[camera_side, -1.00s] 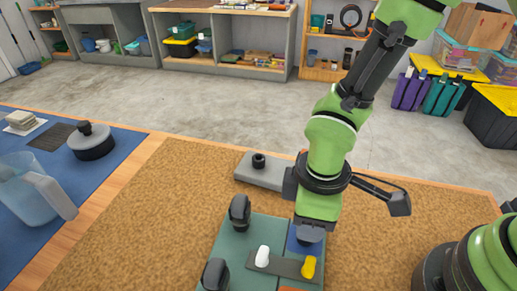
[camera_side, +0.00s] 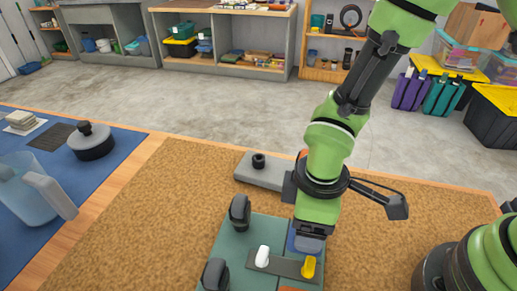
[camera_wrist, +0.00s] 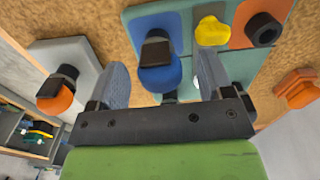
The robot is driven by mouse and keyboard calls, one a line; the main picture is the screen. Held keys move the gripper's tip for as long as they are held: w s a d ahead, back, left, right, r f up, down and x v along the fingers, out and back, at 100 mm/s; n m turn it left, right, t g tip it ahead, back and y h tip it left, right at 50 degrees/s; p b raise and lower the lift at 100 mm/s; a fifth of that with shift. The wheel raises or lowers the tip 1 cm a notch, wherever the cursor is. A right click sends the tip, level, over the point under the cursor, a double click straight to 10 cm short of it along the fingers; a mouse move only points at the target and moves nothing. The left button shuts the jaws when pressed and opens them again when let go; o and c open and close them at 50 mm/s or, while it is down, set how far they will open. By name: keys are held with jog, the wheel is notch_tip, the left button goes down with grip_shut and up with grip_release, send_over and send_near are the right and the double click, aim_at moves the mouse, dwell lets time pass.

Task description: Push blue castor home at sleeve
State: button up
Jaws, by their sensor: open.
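The blue castor (camera_wrist: 160,76) shows in the wrist view, with a blue rounded part and a dark block on it. It stands at the blue section (camera_wrist: 150,20) of the green plate (camera_side: 233,252). My gripper (camera_wrist: 160,62) is open, one grey finger on each side of the castor; contact cannot be told. In the side view my gripper (camera_side: 307,243) is low over the blue section and hides the castor. How deep the castor sits, and its sleeve, are hidden.
Dark castors (camera_side: 240,212) stand on the plate's left side. A white knob (camera_side: 262,257) and a yellow knob (camera_side: 308,267) stand close to my gripper. A grey block (camera_side: 262,172) lies behind.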

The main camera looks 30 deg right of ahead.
jog(key=shift+r, duration=0.2)
jog(key=shift+r, duration=3.8)
jog(key=shift+r, duration=0.1)
notch_tip(320, 180, up, 10)
jog(key=s+d+r+m+t+y, duration=0.1)
jog(key=s+d+r+m+t, duration=0.2)
jog(key=d+m, duration=0.3)
jog(key=s+d+r+m+t+y, duration=0.1)
jog(key=s+d+r+m+t, duration=0.2)
jog(key=d+m, duration=0.4)
jog(key=shift+s+d+r+m+t, duration=0.3)
jog(key=shift+s+t, duration=0.3)
jog(key=shift+s, duration=0.35)
